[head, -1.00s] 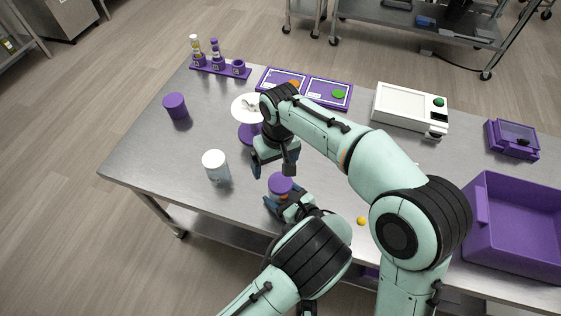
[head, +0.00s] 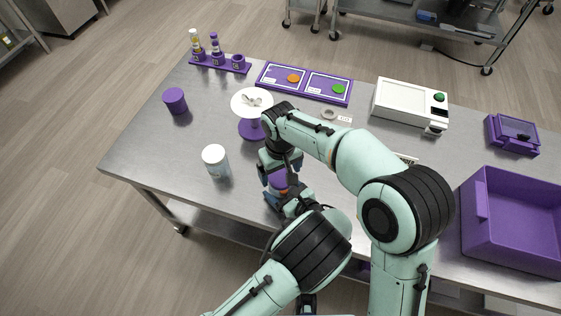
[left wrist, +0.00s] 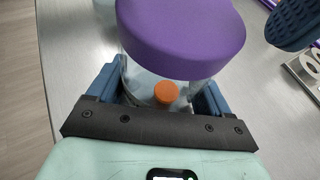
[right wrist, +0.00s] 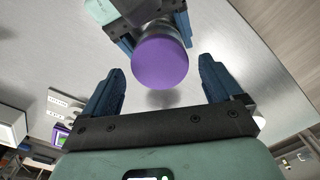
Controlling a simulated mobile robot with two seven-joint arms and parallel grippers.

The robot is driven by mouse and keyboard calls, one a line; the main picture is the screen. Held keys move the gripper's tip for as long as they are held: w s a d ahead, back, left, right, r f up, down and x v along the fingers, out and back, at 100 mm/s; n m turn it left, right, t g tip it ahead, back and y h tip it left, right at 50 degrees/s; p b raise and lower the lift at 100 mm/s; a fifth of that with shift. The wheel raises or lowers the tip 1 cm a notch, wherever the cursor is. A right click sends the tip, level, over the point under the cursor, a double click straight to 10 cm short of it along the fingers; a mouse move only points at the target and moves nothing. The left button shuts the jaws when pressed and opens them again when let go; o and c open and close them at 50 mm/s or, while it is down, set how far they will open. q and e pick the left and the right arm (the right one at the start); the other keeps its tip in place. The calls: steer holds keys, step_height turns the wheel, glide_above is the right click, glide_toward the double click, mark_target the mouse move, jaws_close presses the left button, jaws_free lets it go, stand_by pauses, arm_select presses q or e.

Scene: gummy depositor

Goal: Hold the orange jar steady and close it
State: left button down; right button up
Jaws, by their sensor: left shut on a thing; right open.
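The jar is clear with a purple lid (left wrist: 180,38) on top. An orange piece (left wrist: 166,92) shows through its clear wall (left wrist: 138,82). My left gripper (left wrist: 158,92) is shut around the jar body below the lid, near the table's front edge. In the right wrist view the lid (right wrist: 160,62) shows as a round purple disc between and beyond the fingers of my right gripper (right wrist: 159,76). That gripper is open and points at the lid, apart from it. In the head view my right gripper (head: 278,168) partly hides the lid (head: 279,181). I cannot tell how tightly the lid sits.
A white-lidded jar (head: 215,162) stands left of my grippers. A purple cylinder (head: 175,101) is farther left. A purple bin (head: 510,225) and white device (head: 410,105) are right. The front left table is clear.

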steer(key=shift+f, duration=0.85)
steer(key=c, duration=1.1)
steer(key=o, duration=1.2)
steer(key=shift+o, duration=0.2)
steer(key=shift+r, duration=0.15)
step_height(320, 180, up, 12)
